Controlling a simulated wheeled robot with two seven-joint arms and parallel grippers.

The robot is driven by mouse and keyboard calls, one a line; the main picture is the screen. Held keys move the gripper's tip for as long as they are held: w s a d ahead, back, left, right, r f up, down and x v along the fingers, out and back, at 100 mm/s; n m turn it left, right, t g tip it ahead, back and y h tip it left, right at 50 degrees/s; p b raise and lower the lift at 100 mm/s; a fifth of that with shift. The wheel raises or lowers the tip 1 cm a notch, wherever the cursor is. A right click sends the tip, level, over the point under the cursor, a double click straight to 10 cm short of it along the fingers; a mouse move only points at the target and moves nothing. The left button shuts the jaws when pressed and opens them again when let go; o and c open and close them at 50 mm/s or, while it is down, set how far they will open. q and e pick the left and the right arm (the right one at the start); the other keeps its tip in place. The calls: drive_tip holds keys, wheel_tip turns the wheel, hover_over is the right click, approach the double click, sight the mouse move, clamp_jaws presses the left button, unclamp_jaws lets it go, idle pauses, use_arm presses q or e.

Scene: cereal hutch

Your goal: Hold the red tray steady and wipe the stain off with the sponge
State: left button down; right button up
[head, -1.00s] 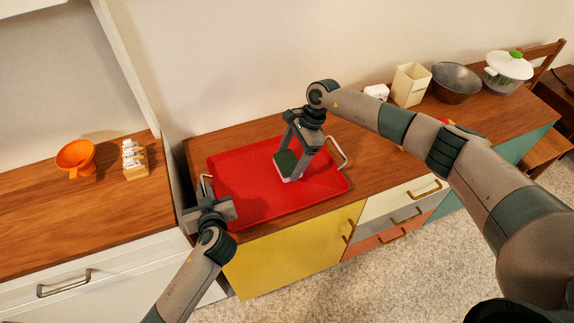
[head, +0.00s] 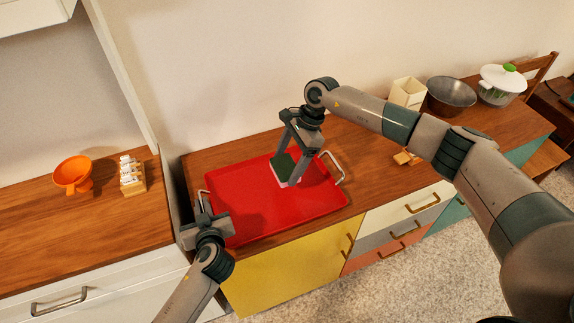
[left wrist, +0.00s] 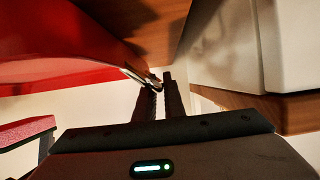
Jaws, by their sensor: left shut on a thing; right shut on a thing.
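The red tray (head: 262,217) lies flat on the wooden counter, with a metal handle at each short end. My left gripper (head: 204,214) is at the left handle (head: 203,199). In the left wrist view the fingers (left wrist: 158,88) are shut on this handle (left wrist: 138,76). The sponge (head: 283,163), dark green on top with a pale underside, is on the back part of the tray, right of the middle. My right gripper (head: 288,165) comes down from above and is shut on it. I see no clear stain; the sponge or gripper may hide it.
A wall rises behind the tray.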

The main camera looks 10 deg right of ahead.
use_arm(q)
drive_tip(key=c, duration=1.8)
unclamp_jaws()
drive_tip(key=shift+o, duration=0.2)
drive_tip(key=shift+s, duration=0.1)
drive_tip(key=v, duration=1.1)
drive_tip(key=shift+s, duration=0.2)
drive_tip(key=shift+d+r, duration=0.1)
